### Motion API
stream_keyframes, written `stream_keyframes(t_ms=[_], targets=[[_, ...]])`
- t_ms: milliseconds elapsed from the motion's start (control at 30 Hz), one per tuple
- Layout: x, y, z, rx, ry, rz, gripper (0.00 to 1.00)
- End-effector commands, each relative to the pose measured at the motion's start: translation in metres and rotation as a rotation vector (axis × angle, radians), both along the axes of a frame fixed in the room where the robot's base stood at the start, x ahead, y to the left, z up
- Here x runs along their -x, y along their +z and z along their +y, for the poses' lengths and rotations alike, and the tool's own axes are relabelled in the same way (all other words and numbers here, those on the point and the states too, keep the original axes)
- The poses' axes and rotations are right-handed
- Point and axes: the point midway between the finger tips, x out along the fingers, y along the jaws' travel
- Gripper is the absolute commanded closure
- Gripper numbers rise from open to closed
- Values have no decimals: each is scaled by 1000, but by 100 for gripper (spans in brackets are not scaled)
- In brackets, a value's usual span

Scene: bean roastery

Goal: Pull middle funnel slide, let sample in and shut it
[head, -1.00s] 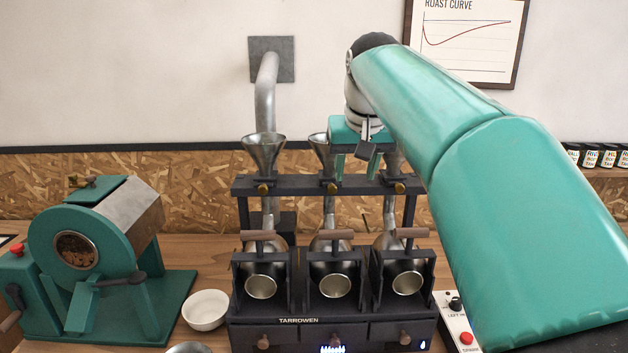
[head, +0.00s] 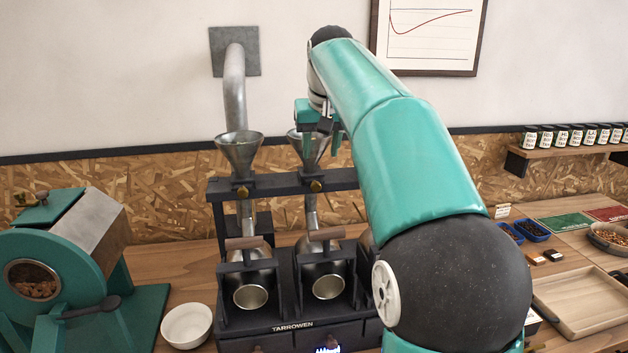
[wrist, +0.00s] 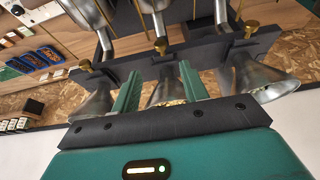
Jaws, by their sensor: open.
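The middle funnel (head: 296,139) is a metal cone on a dark rail (head: 278,187), with a brass knob (head: 316,186) below it. My gripper (head: 321,162) is open and empty at this funnel, above the knob. In the wrist view, my green fingers (wrist: 160,76) stand apart, one on each side of the middle funnel (wrist: 165,88) as seen, and its brass knob (wrist: 160,45) lies beyond the fingertips. I cannot tell whether they touch the funnel. The knobs look level with one another. The middle steel drum (head: 326,286) sits below, under a wooden handle (head: 326,234).
The left funnel (head: 239,150) stands close beside. The right funnel (wrist: 92,105) shows in the wrist view but my arm hides it in the head view. A green roaster (head: 75,250) and white bowl (head: 187,325) are left; a wooden tray (head: 580,300) is right.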

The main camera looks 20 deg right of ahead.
Motion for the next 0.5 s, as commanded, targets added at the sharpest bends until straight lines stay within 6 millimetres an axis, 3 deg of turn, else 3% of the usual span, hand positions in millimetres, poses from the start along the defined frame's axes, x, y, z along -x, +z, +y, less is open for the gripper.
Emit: stream_keyframes(t_ms=[300, 500], targets=[[-25, -60, -5, -1, -1, 4, 56], [-38, -88, -6, -2, -1, 2, 56]])
